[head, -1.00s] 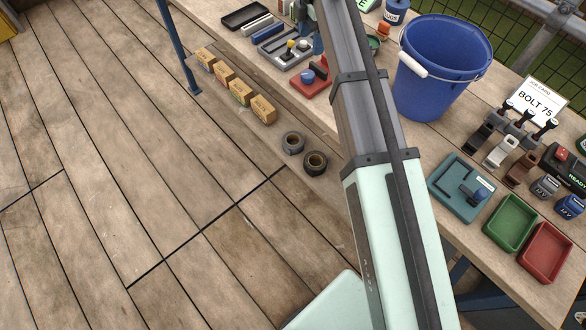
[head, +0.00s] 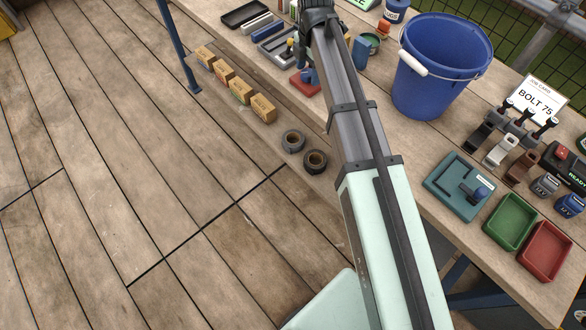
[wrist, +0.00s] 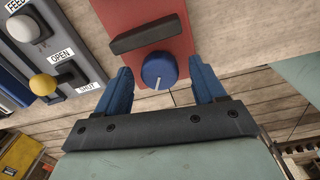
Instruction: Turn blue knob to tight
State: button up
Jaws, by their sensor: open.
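The blue knob (wrist: 158,70) is round with a white pointer line and sits on a red plate (wrist: 183,20) beside a dark bar (wrist: 150,34). In the wrist view the pointer line points toward the gripper side, slightly left. My gripper (wrist: 160,66) is open, with one blue finger on each side of the knob and a visible gap to each. I cannot tell the fingertips' height over the plate. In the head view the red plate (head: 300,85) and knob (head: 309,76) are partly hidden by my arm. No "tight" mark is readable.
In the wrist view, a grey panel with white (wrist: 25,28) and yellow (wrist: 43,84) knobs and OPEN and SHUT labels lies left of the plate. The blue bucket (head: 432,85) stands right of my arm. The table edge lies close to the red plate.

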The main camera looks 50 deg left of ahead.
aim_at(310, 73)
notch_tip(310, 73, up, 13)
jog(key=s+f+m+y, duration=0.1)
jog(key=s+f, duration=0.6)
jog(key=f, duration=0.5)
jog(key=s+f, duration=0.7)
jog(key=f, duration=0.6)
jog(key=s+d+f+m+t, duration=0.1)
jog(key=s+d+f+m, duration=0.1)
jog(key=d+f+m, duration=0.6)
jog(key=shift+d+f+h, duration=0.3)
jog(key=shift+d+f, duration=1.35)
jog(key=shift+f, duration=1.05)
jog(key=shift+c, duration=0.3)
